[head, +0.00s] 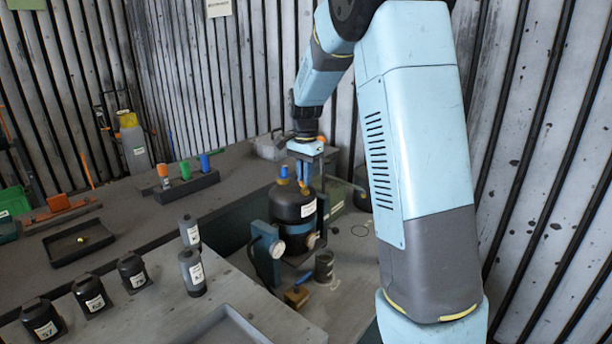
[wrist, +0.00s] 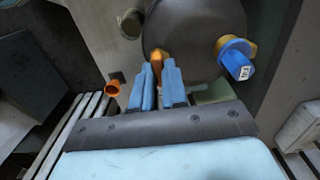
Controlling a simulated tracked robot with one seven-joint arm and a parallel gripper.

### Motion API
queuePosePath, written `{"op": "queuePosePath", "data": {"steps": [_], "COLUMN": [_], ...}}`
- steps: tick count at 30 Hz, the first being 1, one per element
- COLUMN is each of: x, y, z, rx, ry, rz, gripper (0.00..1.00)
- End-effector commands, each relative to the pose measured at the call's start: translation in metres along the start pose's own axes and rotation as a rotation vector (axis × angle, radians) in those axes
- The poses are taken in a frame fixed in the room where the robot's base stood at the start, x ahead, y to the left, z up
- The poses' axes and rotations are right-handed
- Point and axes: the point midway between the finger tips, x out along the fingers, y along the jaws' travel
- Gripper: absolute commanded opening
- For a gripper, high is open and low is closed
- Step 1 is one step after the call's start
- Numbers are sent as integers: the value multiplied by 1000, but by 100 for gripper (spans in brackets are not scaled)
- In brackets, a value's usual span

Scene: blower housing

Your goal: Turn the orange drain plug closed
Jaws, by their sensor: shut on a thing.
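A black round vessel (head: 287,212) with a white label stands on the grey bench in the head view; its dark top (wrist: 185,35) fills the upper middle of the wrist view. The orange plug (wrist: 156,58) sits at the vessel's near edge in the wrist view, between the tips of my blue fingers. My gripper (wrist: 157,75) is shut on it, pointing down from above. In the head view my gripper (head: 304,173) is over the vessel's right side, and the plug is mostly hidden. How far the plug is turned cannot be told.
A blue plug with a yellow collar (wrist: 236,60) stands on the vessel beside my fingers. A gauge (head: 277,248) is at the vessel's lower left. A dark cup (head: 324,266) stands in front. A separate orange round piece (wrist: 112,88) lies left of my fingers. Several labelled black bottles stand front left.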

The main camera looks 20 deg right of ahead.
Motion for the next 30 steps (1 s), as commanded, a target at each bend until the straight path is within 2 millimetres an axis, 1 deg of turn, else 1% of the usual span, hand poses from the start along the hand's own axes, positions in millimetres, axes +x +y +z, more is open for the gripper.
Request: {"op": "queuePosePath", "data": {"steps": [10,11,18,19,26,30], "x": [-1,-1,0,0,-1,-9], "y": [-2,-2,-1,-1,0,-1], "z": [0,0,0,0,0,0], "rx": [2,1,1,1,1,1], "ry": [3,3,1,1,1,2], "rz": [-5,-5,-3,-2,-1,-3], "gripper": [0,14,37,38,38,38]}}
